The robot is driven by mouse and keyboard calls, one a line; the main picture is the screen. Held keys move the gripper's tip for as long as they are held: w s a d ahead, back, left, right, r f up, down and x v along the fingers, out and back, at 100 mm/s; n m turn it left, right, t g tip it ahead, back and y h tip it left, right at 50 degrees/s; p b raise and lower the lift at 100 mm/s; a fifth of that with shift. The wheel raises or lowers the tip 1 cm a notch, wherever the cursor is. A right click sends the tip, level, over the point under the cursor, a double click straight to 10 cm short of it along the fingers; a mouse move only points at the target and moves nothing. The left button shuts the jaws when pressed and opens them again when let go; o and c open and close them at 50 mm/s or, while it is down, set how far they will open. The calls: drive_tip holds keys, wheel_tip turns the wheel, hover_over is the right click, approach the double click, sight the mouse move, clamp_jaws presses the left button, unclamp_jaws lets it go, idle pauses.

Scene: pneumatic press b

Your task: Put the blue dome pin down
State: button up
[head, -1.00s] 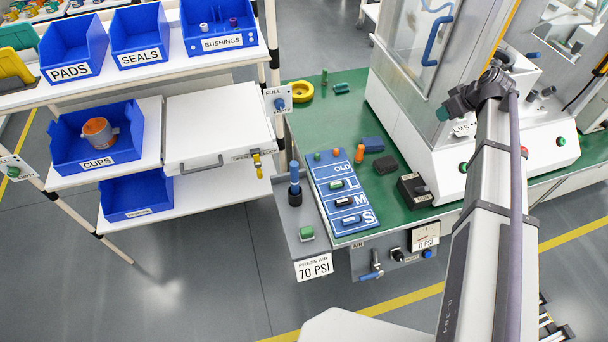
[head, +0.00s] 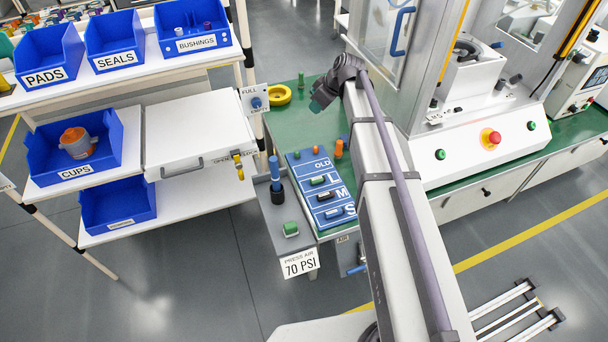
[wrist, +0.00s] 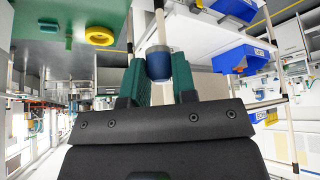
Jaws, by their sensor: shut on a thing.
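My gripper (head: 322,97) is over the green bench top, left of the press. In the wrist view its two green fingers (wrist: 158,82) are shut on a short blue piece with a paler end, which I take for the blue dome pin (wrist: 158,66). The gripper hides this pin in the head view. The blue board (head: 322,193) with OLD, L, M and S rows lies on the bench, nearer the front than the gripper. Small orange and green pieces stand by OLD.
A yellow ring (head: 279,95) and a green peg (head: 301,80) stand at the back of the bench. The press (head: 480,150) stands right; a rack with blue bins stands left.

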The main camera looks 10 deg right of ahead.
drive_tip(key=n+b, duration=0.1)
drive_tip(key=b, duration=2.2)
hover_over(307, 167)
drive_tip(key=s+d, duration=0.1)
drive_tip(key=d, duration=0.1)
wheel_tip(307, 167, down, 24)
drive_tip(key=shift+n+g+y, duration=0.3)
drive_tip(key=shift+n, duration=0.1)
drive_tip(key=f+b, duration=0.4)
drive_tip(key=f, duration=0.1)
drive_tip(key=f+b, duration=0.5)
drive_tip(key=shift+w+a+f+b, duration=0.1)
drive_tip(key=shift+a+f+b, duration=0.1)
drive_tip(key=shift+b, duration=0.1)
drive_tip(key=shift+r+p, duration=0.3)
drive_tip(key=shift+r, duration=0.05)
drive_tip(key=shift+f, duration=0.25)
drive_tip(key=o, duration=0.9)
drive_tip(key=shift+r, duration=0.1)
